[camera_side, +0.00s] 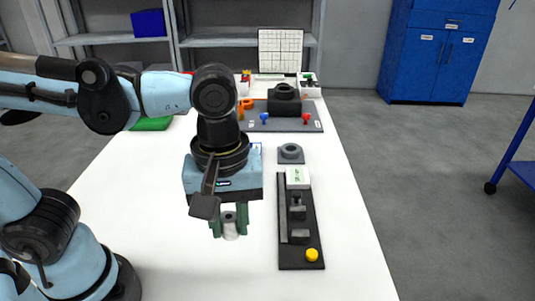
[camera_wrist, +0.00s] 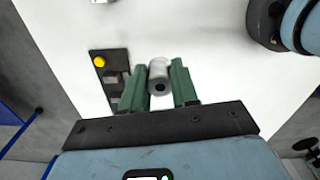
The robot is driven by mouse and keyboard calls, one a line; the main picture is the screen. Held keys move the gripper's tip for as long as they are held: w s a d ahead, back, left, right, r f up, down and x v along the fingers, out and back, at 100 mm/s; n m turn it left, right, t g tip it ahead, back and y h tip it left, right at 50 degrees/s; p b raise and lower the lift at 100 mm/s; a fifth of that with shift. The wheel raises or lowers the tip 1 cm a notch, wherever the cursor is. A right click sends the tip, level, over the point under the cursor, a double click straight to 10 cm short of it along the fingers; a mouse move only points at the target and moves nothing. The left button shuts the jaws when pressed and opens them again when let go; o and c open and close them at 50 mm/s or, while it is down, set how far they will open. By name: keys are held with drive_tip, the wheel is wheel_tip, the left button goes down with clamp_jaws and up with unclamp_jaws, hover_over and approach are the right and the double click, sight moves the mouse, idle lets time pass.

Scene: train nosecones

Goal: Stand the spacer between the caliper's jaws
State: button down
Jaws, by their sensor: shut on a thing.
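The spacer (camera_side: 229,229) is a short light-grey cylinder with a dark hole in its end. My gripper (camera_side: 229,218) is shut on it, with one green finger on each side. The wrist view shows the spacer (camera_wrist: 159,76) between the two green fingers (camera_wrist: 158,88). The caliper (camera_side: 298,218) looks to be the long dark fixture to the right of my gripper, with dark jaw blocks, a white label and a yellow knob (camera_side: 312,254). The spacer is apart from it, over the white table. The fixture (camera_wrist: 112,80) is partly hidden by the left finger in the wrist view.
A grey square block with a round top (camera_side: 290,153) sits behind the fixture. Farther back is a grey board (camera_side: 310,123) with coloured knobs and a dark block (camera_side: 284,108). A green piece (camera_side: 150,124) lies at the back left. The white table (camera_side: 185,270) is clear in front.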

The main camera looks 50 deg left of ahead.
drive_tip(key=w+a+r+m, duration=0.3)
drive_tip(key=w+a+m, duration=0.85)
drive_tip(key=a, duration=0.25)
drive_tip(key=s+d+f+n, duration=0.2)
drive_tip(key=s+d+f, duration=0.4)
drive_tip(key=s, duration=0.5)
drive_tip(key=w+a+f, duration=0.1)
drive_tip(key=a+f, duration=0.1)
drive_tip(key=a, duration=0.1)
drive_tip(key=w+a+f, duration=0.2)
drive_tip(key=a+f, duration=0.1)
drive_tip(key=a, duration=0.1)
drive_tip(key=w+a+f, duration=0.1)
drive_tip(key=a+f, duration=0.1)
drive_tip(key=a, duration=0.2)
drive_tip(key=shift+w+a+f, duration=0.2)
drive_tip(key=shift+a+f, duration=0.05)
drive_tip(key=shift+f, duration=2.05)
drive_tip(key=shift+f, duration=0.1)
drive_tip(key=c, duration=0.9)
unclamp_jaws()
drive_tip(key=shift+o, duration=0.2)
